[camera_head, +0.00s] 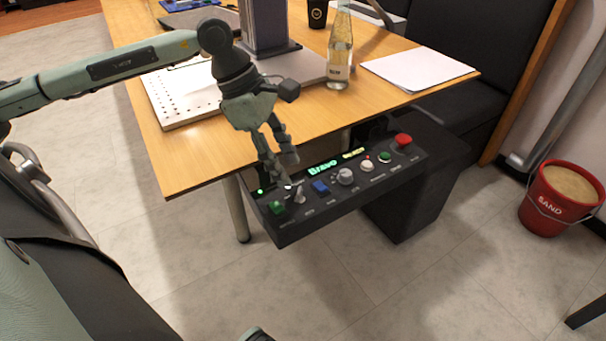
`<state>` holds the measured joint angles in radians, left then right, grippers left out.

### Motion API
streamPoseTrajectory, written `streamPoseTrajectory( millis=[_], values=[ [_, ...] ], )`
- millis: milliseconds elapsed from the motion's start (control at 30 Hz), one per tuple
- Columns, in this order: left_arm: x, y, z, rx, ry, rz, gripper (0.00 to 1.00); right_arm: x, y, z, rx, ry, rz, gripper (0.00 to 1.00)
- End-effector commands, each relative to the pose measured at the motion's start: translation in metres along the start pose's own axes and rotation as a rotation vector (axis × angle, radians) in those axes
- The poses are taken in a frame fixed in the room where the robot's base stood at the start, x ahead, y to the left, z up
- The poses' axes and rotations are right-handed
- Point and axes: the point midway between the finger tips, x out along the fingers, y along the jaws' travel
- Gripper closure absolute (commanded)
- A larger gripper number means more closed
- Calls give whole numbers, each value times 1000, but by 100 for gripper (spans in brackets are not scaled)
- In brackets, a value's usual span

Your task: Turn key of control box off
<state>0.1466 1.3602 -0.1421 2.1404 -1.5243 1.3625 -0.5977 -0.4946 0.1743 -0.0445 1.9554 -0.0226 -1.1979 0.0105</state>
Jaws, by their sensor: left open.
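The control box (345,207) is a dark panel under the front edge of the table. Its top face has a row of buttons and knobs and lit green and yellow lettering. A small silver switch (300,197), which looks like the key, is near its left end, between a green button (277,207) and a blue button (320,187). My left gripper (280,170) is open and points down over the left end of the box, its fingertips close to the silver switch. I cannot tell whether they touch it. The fingers partly cover this area.
A wooden table (190,165) stands behind the box, with a white perforated plate (165,100), a glass bottle (340,50), white paper (418,69) and a black cup (317,14). A red sand bucket (548,212) stands at right. The floor in front is clear.

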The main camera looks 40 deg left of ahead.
Motion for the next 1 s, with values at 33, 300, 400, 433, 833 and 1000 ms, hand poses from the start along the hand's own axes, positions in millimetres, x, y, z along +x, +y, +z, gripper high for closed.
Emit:
streamPoseTrajectory(
  millis=[33, 300, 400, 433, 833, 1000],
  values=[
    [8, -1, 2, 0, -5, -3, 59, 2, -1, 3, 0, -7, -2, 60],
    [47, 0, 1, -2, -3, -1, 59, 12, -5, 9, -2, -14, -10, 60],
    [54, 0, 1, -1, -2, 0, 59, 13, -5, 7, -1, -8, -11, 60],
    [55, 0, 1, -1, -2, 0, 59, 14, -5, 7, -1, -7, -11, 60],
    [57, 0, 0, 0, 0, 0, 75, 15, -5, 6, 0, -8, -10, 60],
    [57, 0, 0, 0, 0, 0, 96, 14, -4, 4, 1, -6, -9, 60]
  ],
)
